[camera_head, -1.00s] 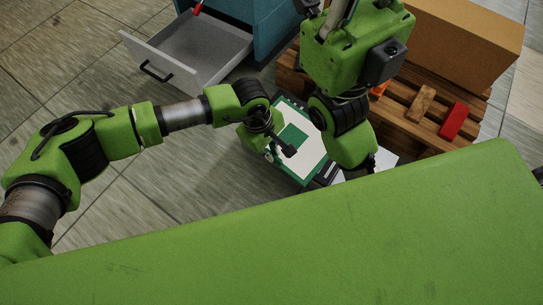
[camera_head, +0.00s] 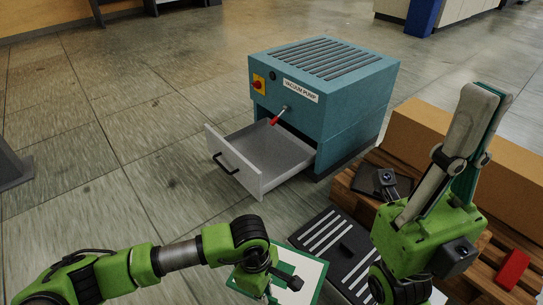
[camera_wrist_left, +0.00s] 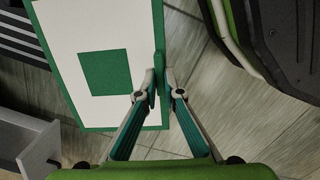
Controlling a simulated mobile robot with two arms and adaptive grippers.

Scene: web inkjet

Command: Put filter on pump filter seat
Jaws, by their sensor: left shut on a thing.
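The filter, a white panel with a green rim and green centre square (camera_head: 312,271), is at the bottom of the head view. It shows larger in the left wrist view (camera_wrist_left: 65,50). My left gripper (camera_wrist_left: 160,86) is shut on its green edge; in the head view its fingers (camera_head: 268,290) are partly hidden. The blue vacuum pump (camera_head: 335,100) stands beyond, with its grey drawer (camera_head: 270,155) pulled out and apparently empty. A red-tipped lever (camera_head: 277,117) is above the drawer. My right gripper (camera_head: 478,125) points up at the right; its finger gap is unclear.
A dark panel with white stripes (camera_head: 325,235) lies beside the filter. A wooden pallet (camera_head: 355,205) at the right carries a cardboard box (camera_head: 420,125), a red block (camera_head: 512,268) and a dark item (camera_head: 375,180). The floor left of the drawer is clear.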

